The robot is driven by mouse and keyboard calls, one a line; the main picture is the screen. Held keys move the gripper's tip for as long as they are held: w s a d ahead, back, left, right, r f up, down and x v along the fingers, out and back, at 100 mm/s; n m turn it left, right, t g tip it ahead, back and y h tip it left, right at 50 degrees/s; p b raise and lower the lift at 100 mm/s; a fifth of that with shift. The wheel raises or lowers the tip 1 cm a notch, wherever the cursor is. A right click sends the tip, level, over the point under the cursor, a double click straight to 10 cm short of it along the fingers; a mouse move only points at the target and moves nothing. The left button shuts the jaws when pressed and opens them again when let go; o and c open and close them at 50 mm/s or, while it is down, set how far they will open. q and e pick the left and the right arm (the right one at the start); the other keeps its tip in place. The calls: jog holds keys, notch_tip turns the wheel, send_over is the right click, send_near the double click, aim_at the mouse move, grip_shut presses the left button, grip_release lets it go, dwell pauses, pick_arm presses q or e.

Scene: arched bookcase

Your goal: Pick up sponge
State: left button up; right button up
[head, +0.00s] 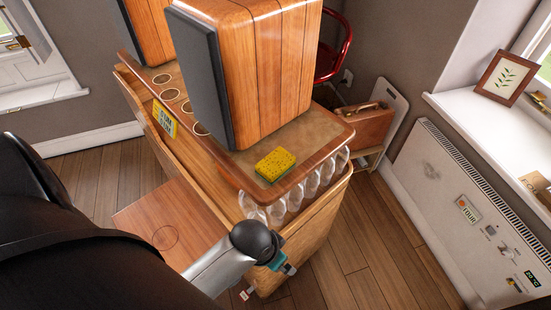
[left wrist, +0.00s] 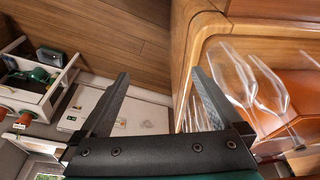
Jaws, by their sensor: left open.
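A yellow sponge with a green underside (head: 275,165) lies flat on the top board of the wooden cabinet (head: 310,140), near its front edge and beside a wooden speaker (head: 270,60). My left gripper (head: 288,267) is low in front of the cabinet, below the top board and apart from the sponge. Its fingers are mostly hidden by my arm in the head view. In the left wrist view the left gripper (left wrist: 160,75) has its fingers spread with nothing between them. The sponge does not show there. My right gripper is not in view.
Several clear glasses (head: 295,195) hang under the top board's edge; they also show close to the gripper in the left wrist view (left wrist: 255,80). A white heater (head: 460,210) stands at the right wall. A brown case (head: 362,125) is behind. Wooden floor is clear at right.

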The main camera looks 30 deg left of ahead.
pick_arm(q)
jog(key=w+d+r+m+h+p, duration=0.1)
jog(key=w+r, duration=0.4)
jog(key=r, duration=0.2)
jog(key=w+d+r+m+h+p, duration=0.1)
jog(key=w+d+r, duration=0.1)
jog(key=w+r, duration=0.5)
jog(key=w+a+r+n+g+y, duration=0.1)
jog(key=a+r+g, duration=0.1)
jog(key=a+r, duration=0.5)
jog(key=w+a+r+n+g+y, duration=0.1)
jog(key=a+r+y, duration=0.1)
jog(key=a+r, duration=0.5)
send_over(275, 161)
jog(key=f, duration=0.7)
jog(key=shift+s+d+f+b, duration=0.1)
jog(key=shift+d+f+b, duration=0.15)
jog(key=shift+f+b, duration=0.15)
jog(key=f, duration=0.5)
jog(key=shift+a+f+b, duration=0.1)
jog(key=shift+a+b, duration=0.1)
jog(key=shift+b, duration=0.1)
jog(key=c, duration=1.3)
